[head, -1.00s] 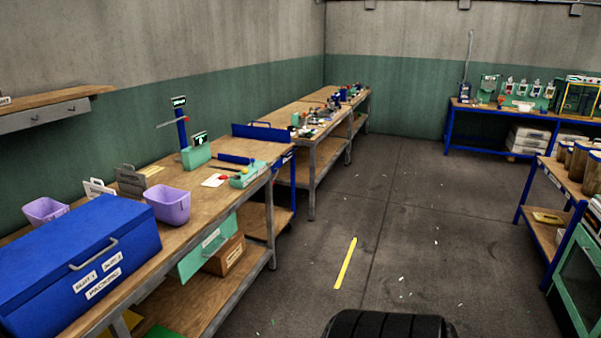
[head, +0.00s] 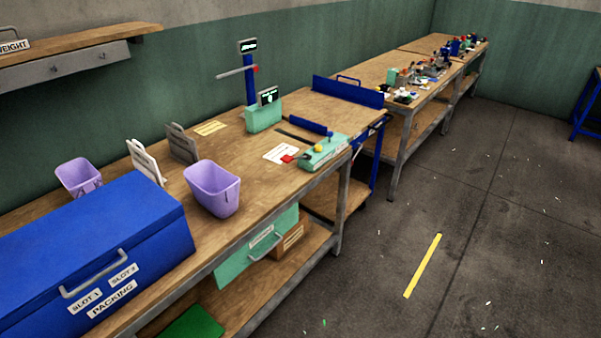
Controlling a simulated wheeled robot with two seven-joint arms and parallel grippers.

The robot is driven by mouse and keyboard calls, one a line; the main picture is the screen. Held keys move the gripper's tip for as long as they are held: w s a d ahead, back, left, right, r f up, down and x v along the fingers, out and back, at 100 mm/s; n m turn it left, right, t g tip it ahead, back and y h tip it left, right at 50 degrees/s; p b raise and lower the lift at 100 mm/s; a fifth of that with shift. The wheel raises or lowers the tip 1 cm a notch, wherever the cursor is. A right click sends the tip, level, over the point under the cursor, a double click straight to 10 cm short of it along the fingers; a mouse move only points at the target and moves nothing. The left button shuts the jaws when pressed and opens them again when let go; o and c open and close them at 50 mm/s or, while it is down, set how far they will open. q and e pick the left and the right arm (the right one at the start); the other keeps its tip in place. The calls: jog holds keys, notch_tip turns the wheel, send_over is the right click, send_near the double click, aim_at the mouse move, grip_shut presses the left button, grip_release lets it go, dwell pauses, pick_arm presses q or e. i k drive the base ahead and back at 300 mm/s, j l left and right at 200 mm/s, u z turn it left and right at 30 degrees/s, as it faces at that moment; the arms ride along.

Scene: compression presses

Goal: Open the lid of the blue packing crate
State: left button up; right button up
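The blue packing crate (head: 80,245) stands on the near left end of the wooden workbench, partly cut off by the left picture edge. Its flat blue lid is shut. A grey bar handle (head: 90,268) is on its front side, above white labels reading "SLOT 1", "SLOT 2" and "PACKING" (head: 112,298). Neither of my grippers shows in the head view.
Purple bins stand behind the crate (head: 78,177) and to its right (head: 213,188). Grey dividers (head: 148,160) stand between them. A green and blue press (head: 264,116) is farther along the bench (head: 240,150). Floor (head: 390,280) to the right is clear.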

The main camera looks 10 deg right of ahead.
aim_at(40, 260)
jog(key=i+l, duration=0.15)
jog(key=i, duration=0.3)
jog(key=i+l, duration=0.2)
jog(key=i, duration=0.2)
jog(key=u, duration=1.9)
